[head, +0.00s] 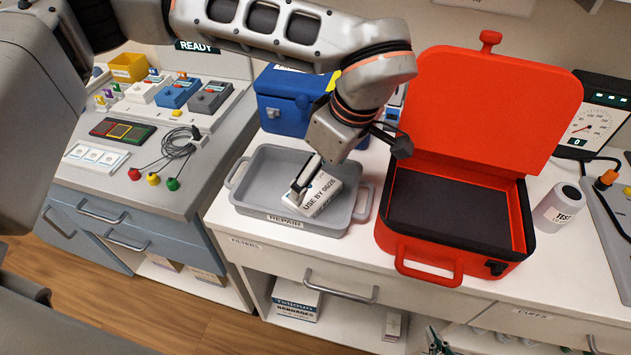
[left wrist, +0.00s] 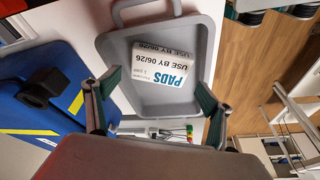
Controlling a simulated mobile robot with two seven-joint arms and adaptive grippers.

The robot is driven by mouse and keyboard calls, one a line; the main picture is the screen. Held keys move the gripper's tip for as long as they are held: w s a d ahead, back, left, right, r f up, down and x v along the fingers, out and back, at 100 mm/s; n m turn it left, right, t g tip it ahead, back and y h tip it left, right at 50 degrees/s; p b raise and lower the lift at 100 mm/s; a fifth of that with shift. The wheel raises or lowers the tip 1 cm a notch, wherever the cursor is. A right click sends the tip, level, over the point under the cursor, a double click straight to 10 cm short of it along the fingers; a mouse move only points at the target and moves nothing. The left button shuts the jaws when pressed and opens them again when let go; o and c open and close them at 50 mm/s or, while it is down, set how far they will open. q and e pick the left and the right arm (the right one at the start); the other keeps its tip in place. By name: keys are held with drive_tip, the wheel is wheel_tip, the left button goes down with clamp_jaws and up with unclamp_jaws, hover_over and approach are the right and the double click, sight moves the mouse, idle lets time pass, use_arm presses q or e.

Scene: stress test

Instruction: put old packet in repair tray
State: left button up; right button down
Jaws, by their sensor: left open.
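The old packet (head: 322,197), a white box marked "USE BY 06/26", is inside the grey repair tray (head: 285,220) on the counter. The left wrist view shows the packet (left wrist: 162,68) marked "PADS" on the floor of the tray (left wrist: 205,40). My left gripper (head: 303,186) is over the tray, close to the packet. In the left wrist view my left gripper's fingers (left wrist: 154,86) are spread apart, with the packet beyond and between them; touch cannot be told. My right gripper (head: 436,341) shows only partly at the bottom edge, its opening unclear.
An open red case (head: 452,255) with a dark lining stands right of the tray. A blue box (head: 285,112) is behind it. A white bottle (head: 558,210) and a gauge stand farther right. A grey bench (head: 190,190) with cables is at left.

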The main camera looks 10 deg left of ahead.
use_arm(q)
drive_tip(key=w+v, duration=0.1)
drive_tip(key=v, duration=0.6)
drive_tip(key=shift+s+r, duration=0.25)
drive_tip(key=shift+s, duration=0.3)
drive_tip(key=shift+d, duration=0.15)
